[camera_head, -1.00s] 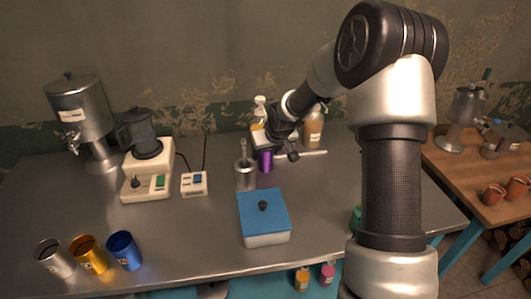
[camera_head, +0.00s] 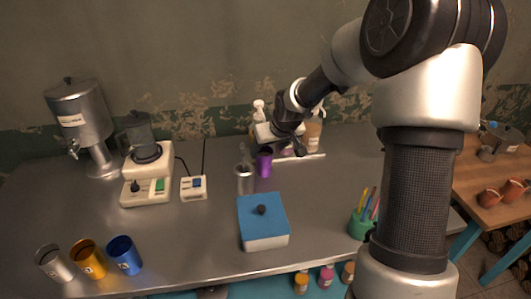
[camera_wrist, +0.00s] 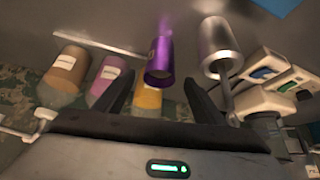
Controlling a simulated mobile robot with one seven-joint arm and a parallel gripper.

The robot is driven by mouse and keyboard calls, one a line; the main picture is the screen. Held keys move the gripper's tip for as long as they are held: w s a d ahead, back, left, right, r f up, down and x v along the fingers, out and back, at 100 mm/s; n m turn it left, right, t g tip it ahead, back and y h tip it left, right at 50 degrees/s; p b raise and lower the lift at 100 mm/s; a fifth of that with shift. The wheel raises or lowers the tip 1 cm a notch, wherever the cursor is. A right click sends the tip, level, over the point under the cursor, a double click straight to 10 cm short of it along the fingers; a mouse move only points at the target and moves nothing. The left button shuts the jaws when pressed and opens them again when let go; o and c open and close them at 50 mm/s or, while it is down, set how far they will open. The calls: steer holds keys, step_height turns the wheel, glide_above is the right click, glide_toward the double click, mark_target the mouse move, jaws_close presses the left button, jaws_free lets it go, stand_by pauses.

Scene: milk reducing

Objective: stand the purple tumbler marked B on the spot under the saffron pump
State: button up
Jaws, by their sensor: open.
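The purple tumbler (camera_head: 264,164) stands upright on the metal counter at the front left edge of the row of pump bottles. My gripper (camera_head: 284,147) is just above and to its right, partly hiding the bottles. In the wrist view, the purple tumbler (camera_wrist: 161,58) shows beyond my open fingers, roughly centred between them and not visibly gripped. A label shows on it, but its letter is too small to read. The saffron bottle (camera_wrist: 148,98) is close to the tumbler's rim in the wrist view. The spot under its pump is not clearly visible.
A metal tumbler with a utensil (camera_head: 245,179) stands just left of the purple tumbler. Pink (camera_wrist: 107,82) and brown (camera_wrist: 66,70) bottles stand beside the saffron one. A blue-lidded box (camera_head: 263,218) and a green pencil cup (camera_head: 361,224) stand nearer. Open counter lies between them.

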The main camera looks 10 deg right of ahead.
steer(key=v, duration=0.5)
steer(key=shift+p, duration=0.3)
